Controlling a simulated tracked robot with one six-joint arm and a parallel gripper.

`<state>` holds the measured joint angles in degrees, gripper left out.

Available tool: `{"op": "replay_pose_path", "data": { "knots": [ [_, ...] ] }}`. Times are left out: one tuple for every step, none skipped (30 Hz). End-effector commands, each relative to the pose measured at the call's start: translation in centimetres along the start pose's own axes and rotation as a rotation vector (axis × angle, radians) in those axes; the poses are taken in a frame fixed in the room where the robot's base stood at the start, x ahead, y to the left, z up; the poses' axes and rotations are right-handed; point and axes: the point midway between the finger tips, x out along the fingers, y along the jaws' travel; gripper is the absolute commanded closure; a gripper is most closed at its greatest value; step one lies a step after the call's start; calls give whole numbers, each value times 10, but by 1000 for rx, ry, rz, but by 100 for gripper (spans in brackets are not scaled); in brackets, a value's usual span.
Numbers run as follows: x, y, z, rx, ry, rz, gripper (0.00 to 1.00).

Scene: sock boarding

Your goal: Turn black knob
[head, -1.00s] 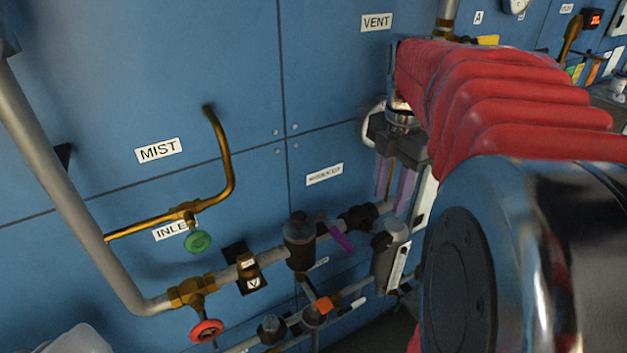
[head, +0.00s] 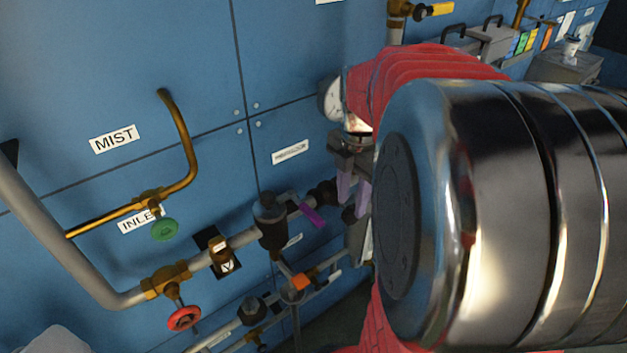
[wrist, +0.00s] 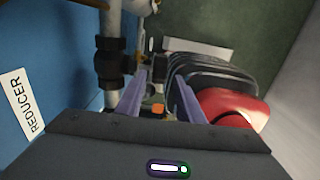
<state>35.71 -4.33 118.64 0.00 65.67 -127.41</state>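A small black knob (head: 349,214) shows in the head view, at the pipework just below my fingertips, partly hidden behind them. My gripper (head: 353,199) has two pale purple fingers pointing down, spread apart, with nothing seen held. In the wrist view the fingers of my gripper (wrist: 158,103) are also apart, with a small orange piece showing beyond them in the gap. I cannot tell whether a finger touches the knob. I cannot pick out the knob for sure in the wrist view.
A dark valve with a purple lever (head: 312,216), an orange-handled valve (head: 300,283), a green handwheel (head: 165,230) and a red handwheel (head: 184,318) stand left of the gripper. A round gauge (head: 331,102) is behind my arm. The blue panel (head: 90,60) runs behind the pipes.

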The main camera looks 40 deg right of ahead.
Motion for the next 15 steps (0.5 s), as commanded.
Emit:
{"op": "replay_pose_path", "data": {
  "knots": [
    [8,0,0,0,2,-3,66],
    [13,0,0,0,2,-3,66],
    [19,-1,-1,0,3,-4,66],
    [23,-1,0,0,2,-3,66],
    [27,0,0,0,2,-3,66],
    [32,0,0,0,2,-2,66],
    [35,0,0,0,2,-2,66],
    [38,0,0,0,2,-2,66],
    [41,0,0,1,2,-2,66],
    [43,0,0,1,1,-2,66],
    [44,0,0,2,1,-1,66],
    [45,0,0,2,0,-1,66],
    [46,0,0,2,0,0,66],
    [46,0,0,2,0,0,66],
    [47,0,0,2,0,0,66]
  ]
}}
